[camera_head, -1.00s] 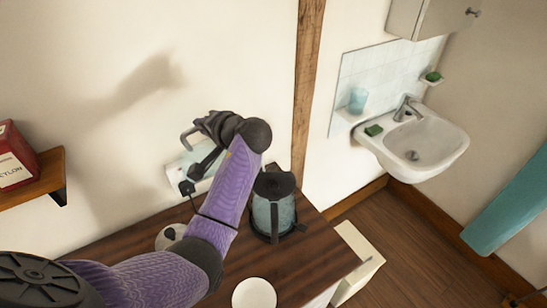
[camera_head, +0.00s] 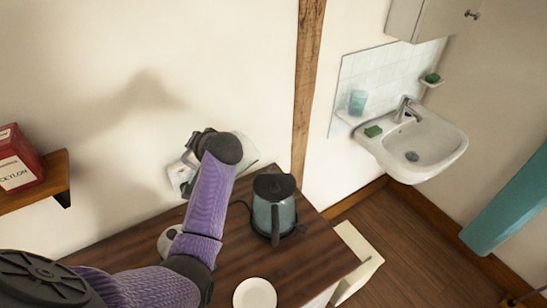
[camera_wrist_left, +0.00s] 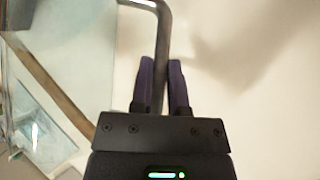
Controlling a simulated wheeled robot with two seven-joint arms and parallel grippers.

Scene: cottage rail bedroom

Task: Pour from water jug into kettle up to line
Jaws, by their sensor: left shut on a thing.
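The kettle (camera_head: 268,214) stands upright on the dark wooden top, with a dark lid and handle and a see-through, bluish body. Its fill line and water level cannot be made out. My left gripper (camera_wrist_left: 162,82) is shut on the grey handle (camera_wrist_left: 164,32) of the water jug. The jug's clear body (camera_wrist_left: 62,35) fills the left of the left wrist view. In the head view only a pale part of the jug (camera_head: 244,149) shows behind my left wrist (camera_head: 215,148), up and left of the kettle and apart from it. My right gripper is out of view.
A white saucer (camera_head: 255,294) lies in front of the kettle. A pale rounded thing (camera_head: 168,240) is partly behind my left arm. A wall socket (camera_head: 180,176) is behind. A red tin (camera_head: 18,160) sits on a shelf at left; a basin (camera_head: 425,145) hangs at right.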

